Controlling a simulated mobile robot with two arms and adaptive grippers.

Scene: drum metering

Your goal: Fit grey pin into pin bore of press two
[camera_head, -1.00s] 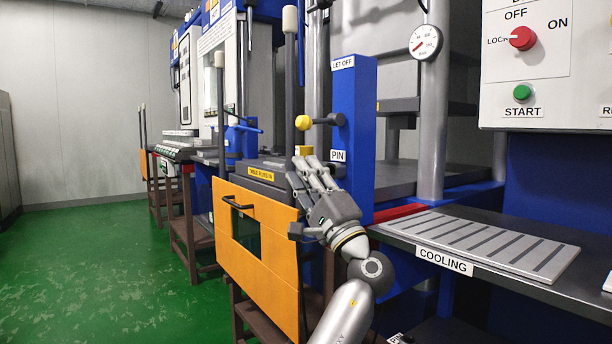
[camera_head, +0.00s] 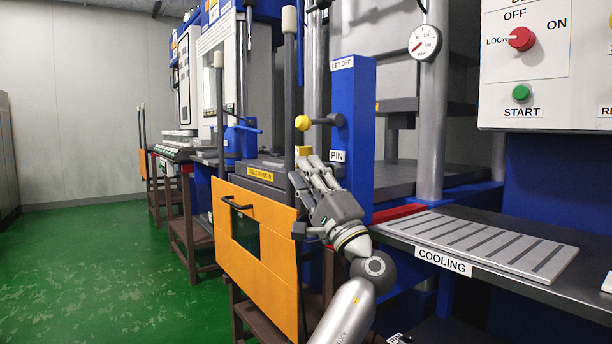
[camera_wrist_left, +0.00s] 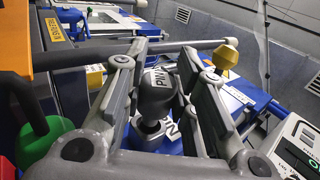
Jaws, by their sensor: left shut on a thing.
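My left gripper (camera_head: 317,170) is at the side of the blue upright of the near press, just below and left of its PIN label (camera_head: 338,156). In the left wrist view, the grey pin (camera_wrist_left: 157,98), with a rounded head marked PIN, is between the fingers of my left gripper (camera_wrist_left: 165,75), which is shut on it. A narrower grey stem and collar show below the head, close to the blue surface. The bore is hidden, and I cannot tell whether the pin's tip is inside it. My right gripper is not in view.
A lever with a yellow knob (camera_head: 303,122) sticks out above my left gripper. An orange panel (camera_head: 258,240) with a handle is at its left. The COOLING shelf (camera_head: 445,262) with a slatted plate is at the right. Green floor is clear at far left.

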